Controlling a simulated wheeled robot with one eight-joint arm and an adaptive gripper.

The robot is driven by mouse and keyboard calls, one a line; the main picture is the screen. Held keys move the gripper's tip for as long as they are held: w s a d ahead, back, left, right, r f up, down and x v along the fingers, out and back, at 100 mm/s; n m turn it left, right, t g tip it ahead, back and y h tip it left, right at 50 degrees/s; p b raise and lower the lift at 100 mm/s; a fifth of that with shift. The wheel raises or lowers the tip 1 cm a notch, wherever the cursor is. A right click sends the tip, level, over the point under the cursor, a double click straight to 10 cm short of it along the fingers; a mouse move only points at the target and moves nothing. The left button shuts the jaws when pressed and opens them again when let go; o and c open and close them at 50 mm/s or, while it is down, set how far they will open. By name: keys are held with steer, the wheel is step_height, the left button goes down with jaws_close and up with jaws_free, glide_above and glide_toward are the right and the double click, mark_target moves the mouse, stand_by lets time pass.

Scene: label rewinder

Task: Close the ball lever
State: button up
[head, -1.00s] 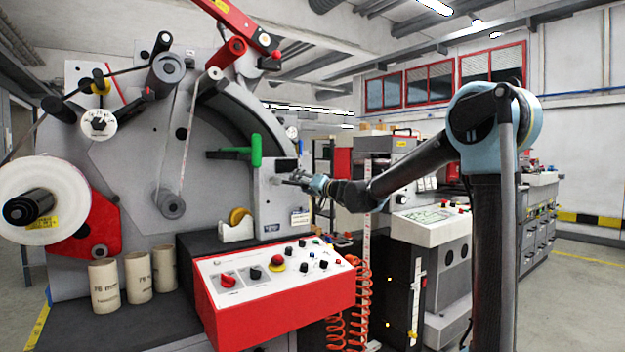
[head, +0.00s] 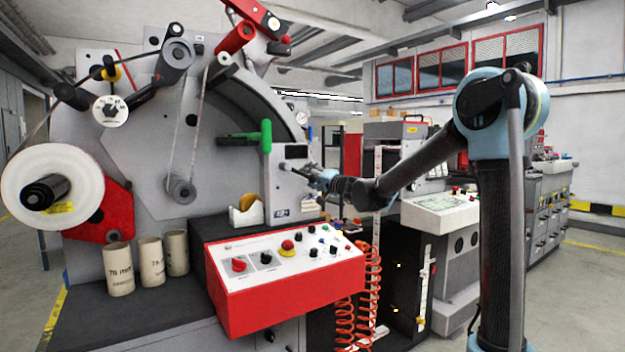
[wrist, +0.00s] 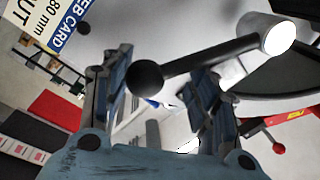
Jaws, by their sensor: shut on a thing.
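The ball lever (wrist: 205,57) is a black rod with a round black ball at its end, running from a pale grey cylindrical hub (wrist: 268,36) at upper right in the wrist view. My gripper (wrist: 160,76) has its two blue-grey fingers on either side of the ball end and is shut on it. In the head view my gripper (head: 314,174) is at the right face of the grey rewinder, right of the green handle (head: 266,136). The lever is small there and partly hidden by the gripper.
The red control box (head: 290,290) with knobs juts out below my arm. Orange coiled hoses (head: 368,290) hang to its right. A red ball knob (wrist: 278,148) shows at lower right in the wrist view. Cardboard cores (head: 150,262) stand on the dark bench at left.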

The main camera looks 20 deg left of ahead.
steer(key=shift+s+a+f, duration=0.15)
steer(key=shift+s+f, duration=0.05)
steer(key=shift+s, duration=0.1)
steer(key=o, duration=1.5)
steer(key=shift+w+f, duration=0.1)
steer(key=shift+c, duration=0.2)
steer(key=shift+o, duration=0.8)
steer(key=shift+a, duration=0.1)
steer(key=v, duration=1.2)
